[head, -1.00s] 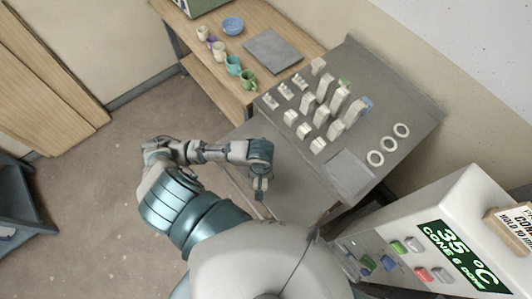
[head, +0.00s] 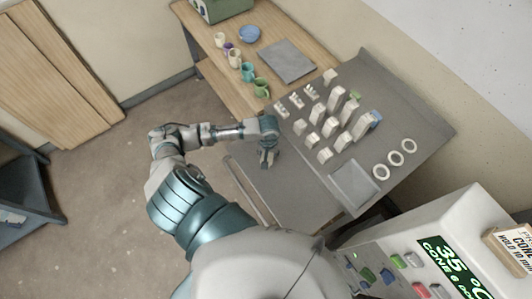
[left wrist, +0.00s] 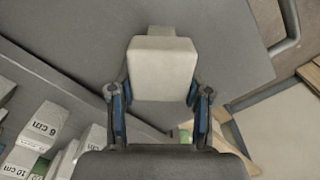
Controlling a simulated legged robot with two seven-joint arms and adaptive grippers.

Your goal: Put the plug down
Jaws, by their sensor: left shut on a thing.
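My left gripper (head: 268,162) is over the flat grey top (head: 290,194) in front of the block table, its fingers pointing down. In the left wrist view it is shut on a pale, blocky plug (left wrist: 162,66), which sits between the two blue-padded fingers (left wrist: 160,112). The plug's broad face is toward the wrist camera and the grey surface (left wrist: 225,35) fills the view behind it. I cannot tell whether the plug touches that surface. In the head view the plug is mostly hidden by the gripper. My right gripper is not in view.
The grey table (head: 415,115) holds rows of pale blocks (head: 333,100), white rings (head: 395,158) and a square tray (head: 354,185). Labelled blocks (left wrist: 40,125) show at the wrist view's left. Mugs (head: 248,72) stand on a wooden bench. A control panel (head: 440,250) is at lower right.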

